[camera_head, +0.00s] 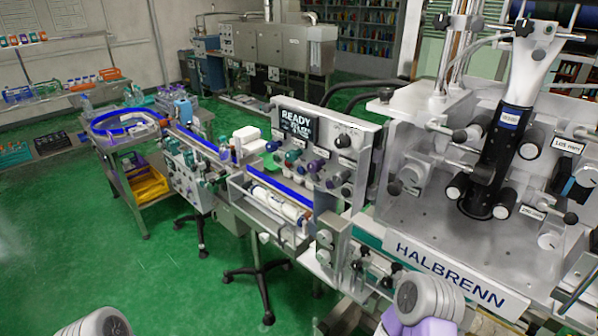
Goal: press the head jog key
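A grey control panel (357,133) stands upright at the middle of the view. Its dark screen (295,122) reads READY, with smaller lines below that I cannot read fully. A black knob (343,141) sits right of the screen. I cannot tell which control, if any, is the head jog key. The applicator head, with a black tube (503,150), stands to the right above the HALBRENN plate. Only rounded grey parts of my arms show at the bottom edge; neither gripper's fingers show.
A conveyor with blue rails (200,143) runs left from the panel. A yellow bin (147,184) sits under the left table. Green floor is open at front left.

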